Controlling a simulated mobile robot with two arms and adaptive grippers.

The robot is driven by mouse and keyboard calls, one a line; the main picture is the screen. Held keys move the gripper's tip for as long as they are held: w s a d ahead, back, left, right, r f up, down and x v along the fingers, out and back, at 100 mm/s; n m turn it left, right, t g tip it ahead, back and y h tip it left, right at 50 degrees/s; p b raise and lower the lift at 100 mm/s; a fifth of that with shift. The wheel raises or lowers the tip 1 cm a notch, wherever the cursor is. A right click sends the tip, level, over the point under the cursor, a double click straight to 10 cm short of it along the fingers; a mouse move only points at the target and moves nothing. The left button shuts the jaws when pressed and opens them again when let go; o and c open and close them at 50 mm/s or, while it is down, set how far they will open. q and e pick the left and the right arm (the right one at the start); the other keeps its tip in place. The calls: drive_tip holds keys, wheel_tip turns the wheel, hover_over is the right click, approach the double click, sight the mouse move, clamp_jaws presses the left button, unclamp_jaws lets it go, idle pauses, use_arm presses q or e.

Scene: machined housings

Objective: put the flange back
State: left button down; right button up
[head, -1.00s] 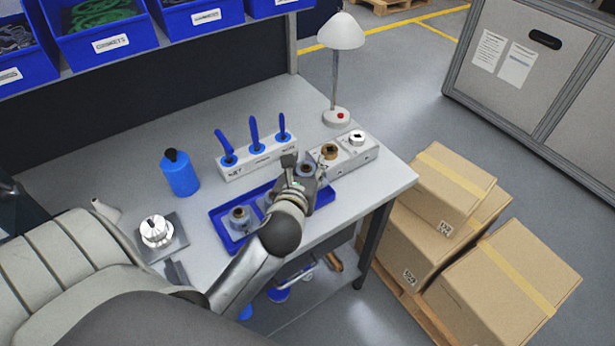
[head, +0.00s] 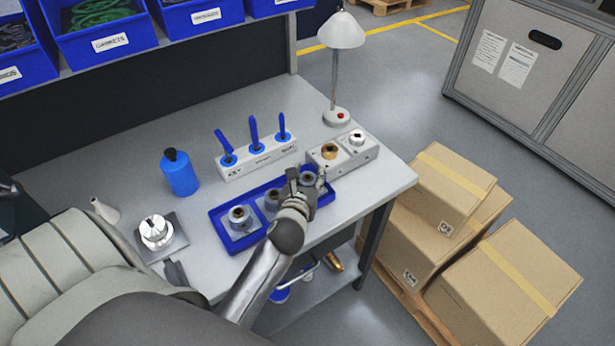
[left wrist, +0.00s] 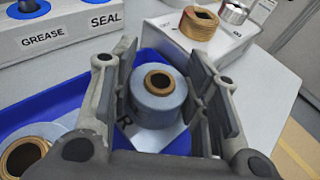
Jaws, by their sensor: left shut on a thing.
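A grey flange (left wrist: 155,105) with a bronze-lined bore sits between the fingers of my left gripper (left wrist: 165,100) in the left wrist view. In the head view my left gripper (head: 305,180) is shut on this flange (head: 308,177) at the right end of the blue tray (head: 222,243). A white card with an "R" shows under the flange; whether the flange touches the tray floor I cannot tell. Two similar grey parts stand in the tray, one at the left (head: 240,217) and one in the middle (head: 271,200), partly hidden by my wrist. My right gripper is out of view.
A grey block (head: 352,166) with a bronze part (head: 329,151) and a silver part (head: 357,138) stands just beyond the tray. A labelled rack (head: 258,161) with blue-handled tools, a blue bottle (head: 180,174), a lamp (head: 337,115) and a silver part on a plate (head: 156,232) stand around.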

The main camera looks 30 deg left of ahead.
use_arm(q)
drive_tip(key=c, duration=1.1)
unclamp_jaws()
drive_tip(key=shift+f, duration=0.1)
drive_tip(key=shift+r, duration=0.2)
drive_tip(key=b+v, duration=0.1)
drive_tip(key=v, duration=1.1)
drive_tip(key=shift+s+a, duration=0.1)
